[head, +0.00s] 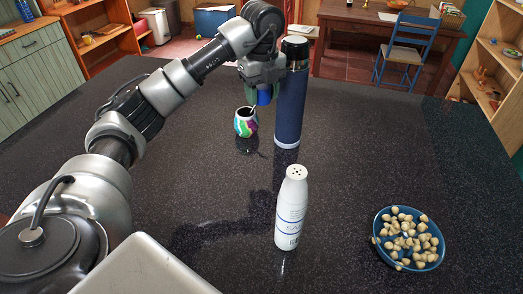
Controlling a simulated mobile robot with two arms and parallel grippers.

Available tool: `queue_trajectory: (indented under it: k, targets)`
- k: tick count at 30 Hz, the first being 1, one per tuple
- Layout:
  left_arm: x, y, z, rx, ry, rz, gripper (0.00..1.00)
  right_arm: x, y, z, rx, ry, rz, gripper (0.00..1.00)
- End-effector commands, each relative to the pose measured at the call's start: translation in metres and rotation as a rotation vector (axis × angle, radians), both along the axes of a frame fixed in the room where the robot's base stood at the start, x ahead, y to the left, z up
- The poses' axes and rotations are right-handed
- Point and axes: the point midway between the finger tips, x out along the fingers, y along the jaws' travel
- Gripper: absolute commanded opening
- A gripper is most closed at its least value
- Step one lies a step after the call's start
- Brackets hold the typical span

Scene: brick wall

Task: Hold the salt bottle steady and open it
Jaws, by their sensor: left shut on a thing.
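The white salt bottle (291,212) with blue print stands upright on the dark counter, near the middle of the head view. Its top shows several small holes, with no lid over them. My left gripper (263,92) is beyond and above the bottle, apart from it, just left of a tall dark-blue flask. It is shut on a small blue thing (264,97), mostly hidden by the gripper; I cannot tell for sure whether it is a cap. No gripper touches the bottle. My right gripper is not in view.
The dark-blue flask (289,105) stands upright close by my left gripper. A colourful round cup (246,124) with a straw is left of it. A blue plate (379,236) of nuts is at the right. The speckled counter (390,150) is clear between flask and plate.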

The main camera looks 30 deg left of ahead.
Motion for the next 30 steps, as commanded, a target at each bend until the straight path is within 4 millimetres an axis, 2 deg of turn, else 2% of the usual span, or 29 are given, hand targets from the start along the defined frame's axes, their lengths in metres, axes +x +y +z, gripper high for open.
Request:
queue_trajectory:
  k: [1,5,9,13,16,23,30]
  targets:
    - [-0.001,-0.001,-0.018,-0.003,0.006,-0.002,0.18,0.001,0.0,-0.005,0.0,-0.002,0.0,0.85]
    - [-0.001,-0.001,-0.051,-0.002,0.008,-0.001,0.18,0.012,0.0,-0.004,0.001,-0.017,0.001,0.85]
    - [-0.001,0.0,-0.084,0.001,0.006,0.0,0.18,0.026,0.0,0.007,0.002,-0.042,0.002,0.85]
    - [-0.001,0.0,-0.115,0.001,0.005,0.0,0.18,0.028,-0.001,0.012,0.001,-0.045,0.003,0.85]
    - [-0.001,0.0,-0.131,0.0,0.003,0.0,0.18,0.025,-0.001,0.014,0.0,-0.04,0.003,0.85]
    - [0.0,-0.001,-0.148,0.0,0.001,0.0,0.18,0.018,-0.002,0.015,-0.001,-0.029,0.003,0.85]
    - [0.0,0.0,-0.181,0.0,0.003,0.0,0.18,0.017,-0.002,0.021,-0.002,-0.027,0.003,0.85]
